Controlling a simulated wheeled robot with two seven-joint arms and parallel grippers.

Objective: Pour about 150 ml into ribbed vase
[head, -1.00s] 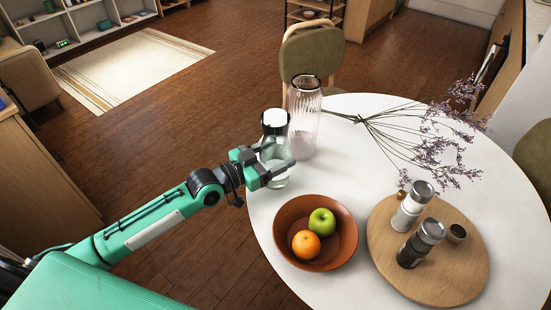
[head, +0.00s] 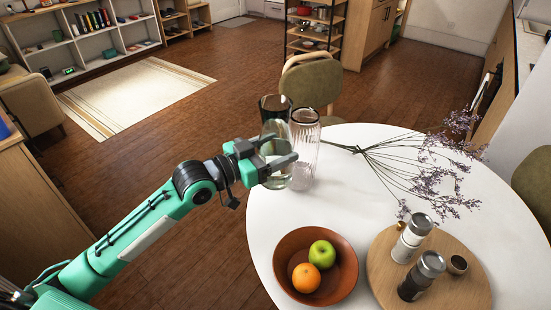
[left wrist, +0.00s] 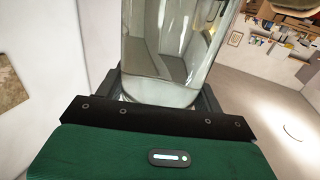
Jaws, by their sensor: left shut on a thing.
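My left gripper (head: 272,164) is shut around a clear glass carafe (head: 276,131) with a dark rim and clear liquid inside. The carafe is upright, or nearly so, and held up at the far left edge of the table. In the left wrist view, the carafe (left wrist: 170,45) fills the space between the fingers. The ribbed vase (head: 306,150) is clear with a dark rim and stands on the white table just right of the carafe, partly hidden by it and the gripper. I cannot tell whether they touch. My right gripper is not in view.
Cut purple flower stems (head: 385,151) lie right of the vase. A brown bowl (head: 342,282) holds an apple and an orange. A round wooden board (head: 462,290) carries two grinders and a small pot. A chair (head: 314,82) stands behind the table.

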